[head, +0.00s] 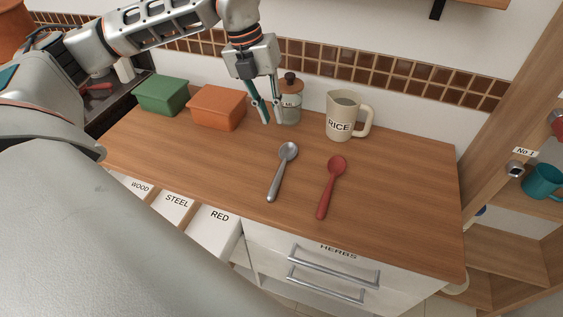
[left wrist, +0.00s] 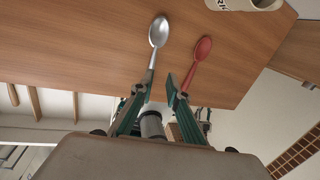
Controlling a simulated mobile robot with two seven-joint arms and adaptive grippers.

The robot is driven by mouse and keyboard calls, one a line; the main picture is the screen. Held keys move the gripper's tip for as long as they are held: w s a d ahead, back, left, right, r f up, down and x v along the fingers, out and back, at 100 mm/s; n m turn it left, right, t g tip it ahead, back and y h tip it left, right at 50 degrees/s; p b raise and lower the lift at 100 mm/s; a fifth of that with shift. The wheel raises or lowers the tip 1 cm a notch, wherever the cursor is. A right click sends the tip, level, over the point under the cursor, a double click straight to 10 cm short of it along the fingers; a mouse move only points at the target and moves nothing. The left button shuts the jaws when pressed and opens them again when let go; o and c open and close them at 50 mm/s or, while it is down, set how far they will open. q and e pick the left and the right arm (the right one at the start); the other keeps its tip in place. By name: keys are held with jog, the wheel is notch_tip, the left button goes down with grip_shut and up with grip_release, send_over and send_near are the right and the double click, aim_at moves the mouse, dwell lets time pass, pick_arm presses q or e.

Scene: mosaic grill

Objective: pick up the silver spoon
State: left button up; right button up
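The silver spoon (head: 282,172) lies on the wooden counter, bowl toward the back wall and handle toward the front edge. It also shows in the left wrist view (left wrist: 158,35), where its handle end runs down to the left fingertip. My left gripper (head: 272,121) hangs above the counter, behind and slightly left of the spoon's bowl, pointing down. Its teal fingers are apart, with nothing between them; they show in the left wrist view too (left wrist: 160,76). The gripper appears clear of the spoon. My right gripper is not in view.
A red spoon (head: 331,187) lies right of the silver one. A RICE jug (head: 341,116), a lidded jar (head: 290,104), an orange box (head: 217,107) and a green box (head: 162,95) stand along the back. The wooden counter (head: 400,190) is bare at the right.

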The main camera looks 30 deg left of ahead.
pick_arm(q)
jog(key=b, duration=0.5)
send_near(280, 169)
jog(key=shift+b+x, duration=0.5)
jog(key=shift+x, duration=0.4)
jog(key=shift+w+f, duration=0.25)
jog(key=shift+f, duration=0.65)
jog(key=x, duration=0.5)
jog(key=shift+s+d, duration=0.1)
jog(key=shift+d, duration=0.05)
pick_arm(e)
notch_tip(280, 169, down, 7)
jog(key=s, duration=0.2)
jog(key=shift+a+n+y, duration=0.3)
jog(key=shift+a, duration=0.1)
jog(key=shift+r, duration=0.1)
pick_arm(q)
grip_shut()
